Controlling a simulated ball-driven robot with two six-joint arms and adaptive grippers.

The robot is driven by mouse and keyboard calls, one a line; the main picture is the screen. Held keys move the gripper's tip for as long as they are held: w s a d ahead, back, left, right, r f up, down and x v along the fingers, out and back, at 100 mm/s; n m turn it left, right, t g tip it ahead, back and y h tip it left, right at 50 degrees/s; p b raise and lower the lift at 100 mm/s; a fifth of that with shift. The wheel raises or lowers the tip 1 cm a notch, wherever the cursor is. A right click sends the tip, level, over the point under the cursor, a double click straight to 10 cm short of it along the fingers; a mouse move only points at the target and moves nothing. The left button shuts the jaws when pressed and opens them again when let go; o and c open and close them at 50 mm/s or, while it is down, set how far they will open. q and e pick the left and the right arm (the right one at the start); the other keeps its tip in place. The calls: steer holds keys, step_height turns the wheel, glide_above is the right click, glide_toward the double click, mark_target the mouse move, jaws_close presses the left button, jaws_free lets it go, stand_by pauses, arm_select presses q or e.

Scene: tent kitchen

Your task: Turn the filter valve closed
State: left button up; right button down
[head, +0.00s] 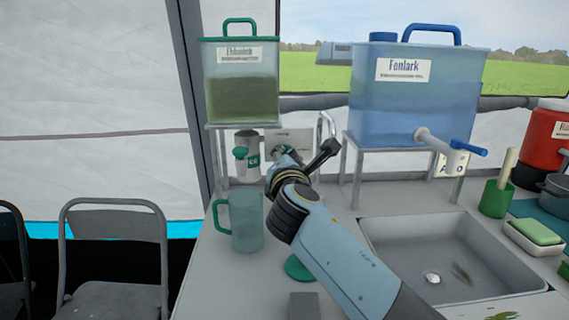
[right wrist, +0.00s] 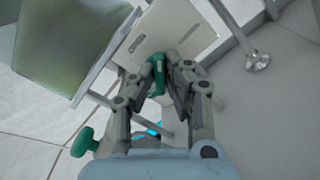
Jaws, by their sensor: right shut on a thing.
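The filter valve's green handle (right wrist: 157,66) sits between the fingers of my right gripper (right wrist: 160,92) in the right wrist view, in front of a pale panel (right wrist: 165,38). The gripper is shut on it. In the head view my right gripper (head: 290,153) reaches up to the same panel (head: 302,136), below the green-lidded tank (head: 242,97). The gripper and wrist hide most of the handle there, so its exact angle is hard to tell. My left gripper is not in view.
A second green knob (head: 240,153) sits left of the gripper, and a clear jug (head: 246,222) stands below it. A curved metal tap (head: 327,127) rises close to the right. The blue tank (head: 416,105) and the sink (head: 440,255) are farther right.

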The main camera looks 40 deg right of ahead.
steer(key=shift+f+m+b, duration=0.15)
steer(key=shift+m+b, duration=1)
steer(key=shift+m, duration=1)
steer(key=shift+f+m+b, duration=0.1)
steer(key=shift+m+b, duration=1.05)
steer(key=shift+m, duration=1.3)
steer(key=c, duration=1.4)
jaws_free()
steer(key=shift+s, duration=0.15)
steer(key=v, duration=0.7)
steer(key=shift+s+a, duration=0.1)
